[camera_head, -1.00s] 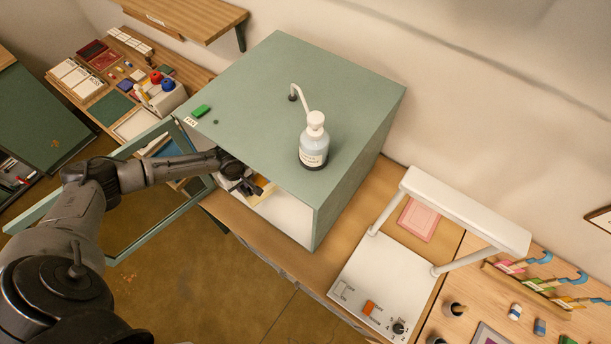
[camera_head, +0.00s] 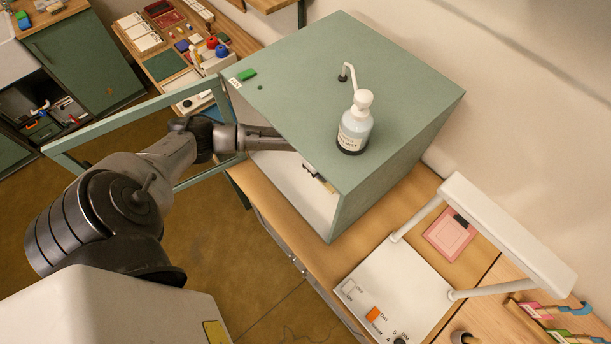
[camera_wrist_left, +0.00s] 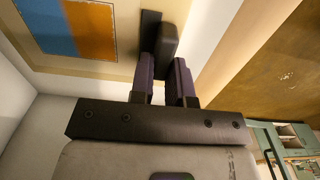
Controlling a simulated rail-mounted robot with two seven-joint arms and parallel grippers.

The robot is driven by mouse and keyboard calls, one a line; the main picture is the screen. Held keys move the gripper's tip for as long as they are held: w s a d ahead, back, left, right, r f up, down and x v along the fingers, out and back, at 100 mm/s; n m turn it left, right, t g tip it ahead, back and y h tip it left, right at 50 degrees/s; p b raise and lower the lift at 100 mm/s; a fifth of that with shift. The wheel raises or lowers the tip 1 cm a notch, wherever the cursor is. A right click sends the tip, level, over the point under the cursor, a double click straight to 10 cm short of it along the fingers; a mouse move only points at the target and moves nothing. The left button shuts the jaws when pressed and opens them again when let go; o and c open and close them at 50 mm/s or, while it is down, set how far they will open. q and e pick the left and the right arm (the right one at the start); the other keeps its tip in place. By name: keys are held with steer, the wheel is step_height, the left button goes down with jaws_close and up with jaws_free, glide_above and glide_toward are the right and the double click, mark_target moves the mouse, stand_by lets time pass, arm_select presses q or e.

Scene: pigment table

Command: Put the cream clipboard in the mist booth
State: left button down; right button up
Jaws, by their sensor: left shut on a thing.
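The mist booth (camera_head: 400,110) is a green box on the wooden bench, with its framed door (camera_head: 135,118) swung open to the left. My left arm reaches through the open front, and the gripper's tips are hidden inside in the head view. In the left wrist view my left gripper (camera_wrist_left: 168,72) is shut on the cream clipboard (camera_wrist_left: 108,68) near its dark clip. The clipboard carries a blue and orange sheet. A small dark and yellow bit shows in the booth's opening in the head view; I cannot tell what it is. My right gripper is out of view.
A spray bottle (camera_head: 355,125) and a green block (camera_head: 246,74) sit on the booth's top. A white lamp stand (camera_head: 395,285) stands to its right, beside a pink tile (camera_head: 449,235). A cluttered wooden table (camera_head: 165,68) lies behind the open door.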

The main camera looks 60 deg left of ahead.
arm_select(q)
steer(key=s+a+f+b, duration=0.4)
steer(key=shift+s+a+f, duration=0.15)
steer(key=shift+a, duration=0.15)
steer(key=shift+s+a+f+b, duration=0.2)
steer(key=shift+s+a+b, duration=0.3)
steer(key=shift+b, duration=0.1)
step_height(320, 180, down, 4)
steer(key=b, duration=0.5)
steer(key=shift+r+b, duration=0.1)
steer(key=shift+b, duration=0.6)
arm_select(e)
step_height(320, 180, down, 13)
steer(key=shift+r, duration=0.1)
arm_select(q)
steer(key=c, duration=1.2)
jaws_free()
steer(key=shift+o, duration=0.5)
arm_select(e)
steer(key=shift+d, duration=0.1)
